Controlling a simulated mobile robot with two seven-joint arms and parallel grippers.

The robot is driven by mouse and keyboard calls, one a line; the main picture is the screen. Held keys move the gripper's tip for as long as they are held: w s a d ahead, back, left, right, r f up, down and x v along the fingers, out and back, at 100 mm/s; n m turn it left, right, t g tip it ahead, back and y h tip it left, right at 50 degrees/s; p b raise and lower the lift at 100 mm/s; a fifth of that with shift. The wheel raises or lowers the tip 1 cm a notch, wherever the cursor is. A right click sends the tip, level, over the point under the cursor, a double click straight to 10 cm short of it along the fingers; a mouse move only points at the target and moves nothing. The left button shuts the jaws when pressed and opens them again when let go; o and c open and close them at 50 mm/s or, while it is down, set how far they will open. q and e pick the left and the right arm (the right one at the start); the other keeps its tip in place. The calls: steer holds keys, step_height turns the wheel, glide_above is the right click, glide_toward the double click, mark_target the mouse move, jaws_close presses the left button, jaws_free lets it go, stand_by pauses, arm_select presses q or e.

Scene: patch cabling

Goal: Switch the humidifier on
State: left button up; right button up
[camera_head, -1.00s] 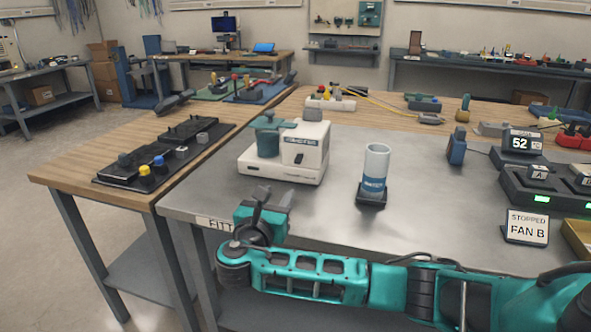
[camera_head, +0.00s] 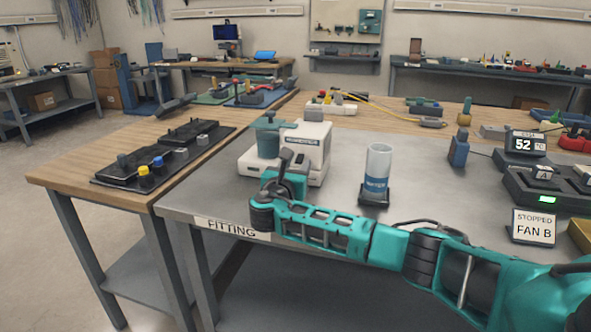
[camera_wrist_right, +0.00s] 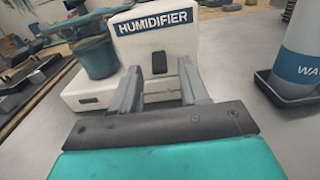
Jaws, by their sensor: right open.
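The white humidifier (camera_head: 313,143) stands on the grey bench, with a teal tank (camera_head: 267,138) at its left. In the right wrist view, its front (camera_wrist_right: 155,42) bears the HUMIDIFIER label and a small dark switch (camera_wrist_right: 159,62). My right gripper (camera_wrist_right: 160,82) is open and empty, its two grey fingers pointing at the front, on either side of the switch's line. Contact cannot be told. In the head view, my right wrist partly covers the humidifier's lower front. My left gripper is not in view.
A clear cylinder labelled WATER (camera_head: 377,170) stands in a dark tray close to the right of the humidifier; it also shows in the wrist view (camera_wrist_right: 302,50). A STOPPED FAN B sign (camera_head: 533,226) stands farther right. A black panel with knobs (camera_head: 165,150) lies on the left table.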

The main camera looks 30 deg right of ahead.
mark_target(301, 155)
steer(key=shift+c, duration=0.3)
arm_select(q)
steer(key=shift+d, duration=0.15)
arm_select(e)
jaws_close()
steer(key=r+y+p, duration=0.1)
steer(key=p, duration=0.4)
steer(key=shift+r+g, duration=0.2)
steer(key=shift+g, duration=0.1)
steer(key=g+y+p, duration=0.1)
steer(key=p, duration=0.4)
steer(key=shift+r, duration=0.4)
steer(key=g+y+p, duration=0.1)
steer(key=p, duration=0.3)
steer(key=shift+r+p, duration=0.4)
steer(key=shift+d+g+y, duration=0.1)
steer(key=shift+g+y, duration=0.4)
steer(key=shift+y, duration=0.1)
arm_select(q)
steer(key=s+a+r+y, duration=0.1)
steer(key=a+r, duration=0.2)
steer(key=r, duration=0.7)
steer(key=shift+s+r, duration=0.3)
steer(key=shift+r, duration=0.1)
arm_select(e)
steer(key=shift+f, duration=0.1)
